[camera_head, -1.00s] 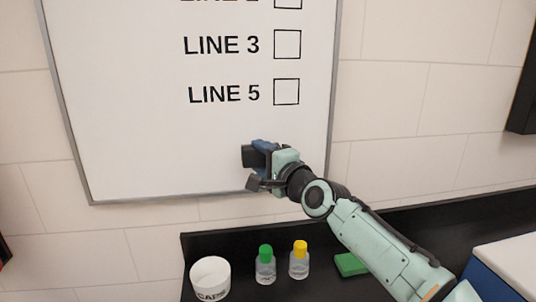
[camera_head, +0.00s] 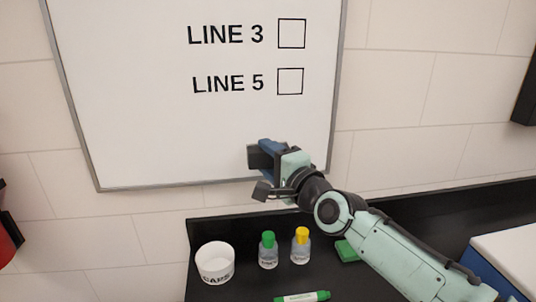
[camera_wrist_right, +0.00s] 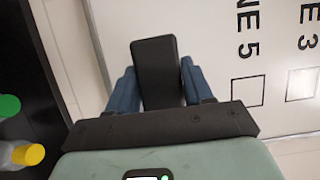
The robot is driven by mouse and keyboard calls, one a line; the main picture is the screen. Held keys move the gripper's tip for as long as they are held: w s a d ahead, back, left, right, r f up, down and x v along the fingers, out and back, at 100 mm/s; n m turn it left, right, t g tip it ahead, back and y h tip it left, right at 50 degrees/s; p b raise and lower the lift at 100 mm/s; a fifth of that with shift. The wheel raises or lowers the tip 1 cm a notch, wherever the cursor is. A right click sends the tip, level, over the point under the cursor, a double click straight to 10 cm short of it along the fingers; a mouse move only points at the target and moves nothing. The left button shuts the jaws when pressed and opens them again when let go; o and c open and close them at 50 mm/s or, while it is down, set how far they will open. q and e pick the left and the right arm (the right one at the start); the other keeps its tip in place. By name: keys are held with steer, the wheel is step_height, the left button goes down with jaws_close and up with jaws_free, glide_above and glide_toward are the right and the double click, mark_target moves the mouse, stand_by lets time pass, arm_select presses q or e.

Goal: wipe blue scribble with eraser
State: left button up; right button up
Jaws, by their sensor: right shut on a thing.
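A black block-shaped eraser (camera_head: 259,158) is held between the blue fingers of my right gripper (camera_head: 274,155). The right wrist view shows the eraser (camera_wrist_right: 157,70) gripped with a finger on each side. The gripper is in front of the lower right part of the whiteboard (camera_head: 150,140), below the LINE 5 box. I cannot tell whether the eraser touches the board. No blue scribble shows on the visible part of the board; the upper board is out of view. My left gripper is not in view.
On the black counter (camera_head: 400,205) stand a white CAPS cup (camera_head: 215,263), a green-capped bottle (camera_head: 268,252) and a yellow-capped bottle (camera_head: 301,247). A green block (camera_head: 346,250) lies partly behind my right arm. A red object (camera_head: 8,243) shows at the left edge.

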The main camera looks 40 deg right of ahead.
steer(key=shift+s+a, duration=0.35)
steer(key=shift+s, duration=0.35)
steer(key=shift+s+a, duration=0.35)
steer(key=shift+s, duration=0.3)
